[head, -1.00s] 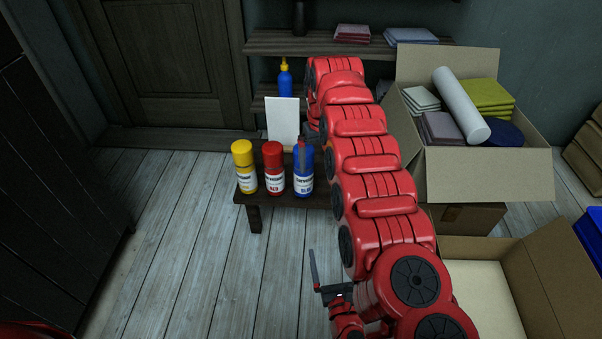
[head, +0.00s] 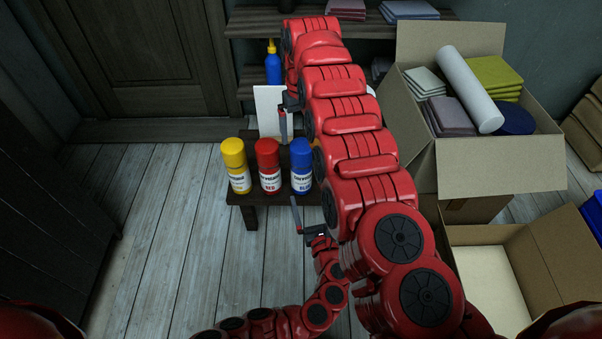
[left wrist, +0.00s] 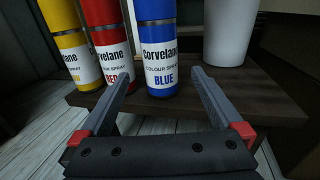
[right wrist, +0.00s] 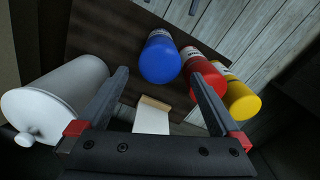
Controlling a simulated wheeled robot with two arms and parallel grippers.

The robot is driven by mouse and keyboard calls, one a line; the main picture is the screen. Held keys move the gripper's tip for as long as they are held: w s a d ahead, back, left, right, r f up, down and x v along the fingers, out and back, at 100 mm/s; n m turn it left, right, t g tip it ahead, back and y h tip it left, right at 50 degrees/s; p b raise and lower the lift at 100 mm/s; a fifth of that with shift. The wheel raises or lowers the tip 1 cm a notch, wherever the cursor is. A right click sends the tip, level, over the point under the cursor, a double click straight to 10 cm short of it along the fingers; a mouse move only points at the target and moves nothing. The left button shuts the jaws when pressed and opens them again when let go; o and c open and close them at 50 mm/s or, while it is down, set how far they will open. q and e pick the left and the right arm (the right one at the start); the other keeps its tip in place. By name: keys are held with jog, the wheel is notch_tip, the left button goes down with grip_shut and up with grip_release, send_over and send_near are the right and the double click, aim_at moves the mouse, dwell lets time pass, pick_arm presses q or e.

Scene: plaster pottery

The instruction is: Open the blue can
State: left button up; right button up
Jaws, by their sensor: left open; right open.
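The blue can (head: 301,172) stands upright with its blue cap on, at the right end of a row on a low dark table (head: 256,197). It also shows in the left wrist view (left wrist: 160,50) and from above in the right wrist view (right wrist: 160,60). My left gripper (head: 296,213) is open and empty at the table's front; in its wrist view the fingers point at the blue can's label, without visible contact. My right gripper (head: 284,122) is open and empty above and behind the cans, with the blue can beyond its fingers.
The red can (head: 269,170) and the yellow can (head: 236,168) stand left of the blue one. A white lidded container (right wrist: 65,95) and a white card (right wrist: 152,118) are close by. An open carton (head: 500,165) stands at the right. Floor at the left is clear.

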aim_at(304, 181)
pick_arm(q)
jog(key=x, duration=0.9)
jog(key=shift+s+r, duration=0.1)
jog(key=shift+x, duration=0.8)
grip_shut()
